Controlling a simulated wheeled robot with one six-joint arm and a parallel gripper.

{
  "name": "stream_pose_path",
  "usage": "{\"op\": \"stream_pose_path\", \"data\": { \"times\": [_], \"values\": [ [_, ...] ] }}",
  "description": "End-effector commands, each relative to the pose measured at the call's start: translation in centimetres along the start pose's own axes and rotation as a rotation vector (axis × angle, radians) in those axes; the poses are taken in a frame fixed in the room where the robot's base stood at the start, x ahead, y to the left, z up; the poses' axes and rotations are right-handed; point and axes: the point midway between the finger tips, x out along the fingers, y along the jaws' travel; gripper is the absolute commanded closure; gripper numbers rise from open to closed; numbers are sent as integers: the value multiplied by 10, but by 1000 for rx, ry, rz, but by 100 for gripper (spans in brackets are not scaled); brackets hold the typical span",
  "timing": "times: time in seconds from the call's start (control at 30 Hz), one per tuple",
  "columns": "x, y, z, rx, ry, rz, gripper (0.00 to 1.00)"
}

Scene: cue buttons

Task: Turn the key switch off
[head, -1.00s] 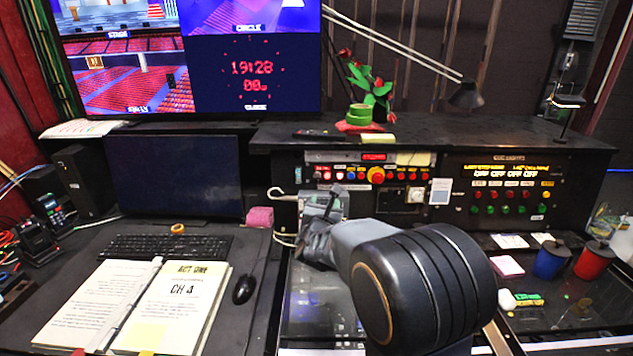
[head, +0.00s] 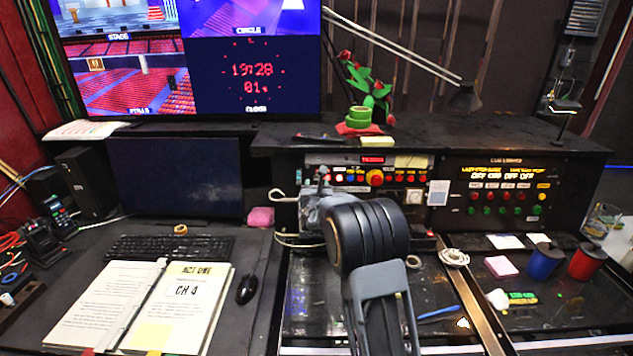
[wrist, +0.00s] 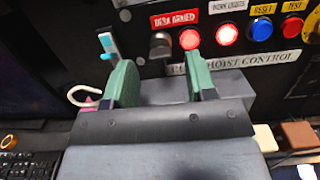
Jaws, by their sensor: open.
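In the wrist view, a small metal key switch (wrist: 160,46) stands out from the black panel, below and left of the "DESK ARMED" label (wrist: 173,19). A red light (wrist: 189,39) glows just to its right. My gripper (wrist: 160,78) is open, with one green finger on either side of the switch's line. The switch shows beyond the gap between the fingers, and nothing is held. I cannot tell its turn position. In the head view, my gripper (head: 322,185) is at the left end of the console and covers the switch.
A cyan-and-white item (wrist: 108,46) is on the panel left of the switch. Red lights and a blue button (wrist: 261,28) sit to its right. A red mushroom button (head: 375,177) is further along. A white hook (head: 283,196) juts out left of my gripper.

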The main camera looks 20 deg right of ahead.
Motion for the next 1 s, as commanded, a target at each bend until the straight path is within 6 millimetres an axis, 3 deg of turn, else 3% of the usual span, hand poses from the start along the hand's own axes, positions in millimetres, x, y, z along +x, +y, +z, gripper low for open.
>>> {"op": "stream_pose_path", "data": {
  "times": [0.2,0.53,1.0],
  "values": [
    [13,0,0,0,0,-1,49],
    [14,0,0,0,1,0,50],
    [14,0,0,0,0,0,95]
  ]
}}
